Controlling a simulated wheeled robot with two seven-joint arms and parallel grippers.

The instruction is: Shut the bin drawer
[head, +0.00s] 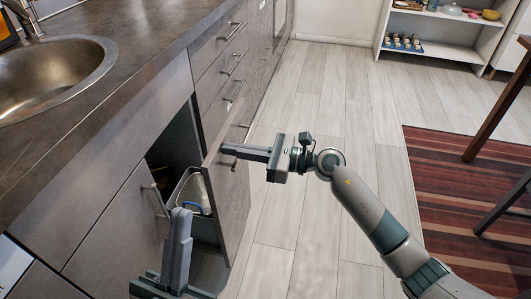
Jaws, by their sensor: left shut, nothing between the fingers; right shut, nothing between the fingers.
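The bin drawer is pulled out from the cabinet under the counter. Its grey front panel (234,205) stands out over the floor, with a dark gap behind it. A grey bin (182,186) with a blue and yellowish item inside shows behind the panel. My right gripper (225,149) is shut and empty, its fingertips at the panel's upper edge; I cannot tell whether they touch it. My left gripper (181,213) is shut and empty, pointing up in front of the bin opening and hiding part of it.
The countertop (135,85) with a round sink (55,75) runs along the left. Other drawers (220,70) beyond are closed. The wooden floor (300,230) right of the drawer is clear. A striped rug (455,205) and open shelf (440,35) lie farther right.

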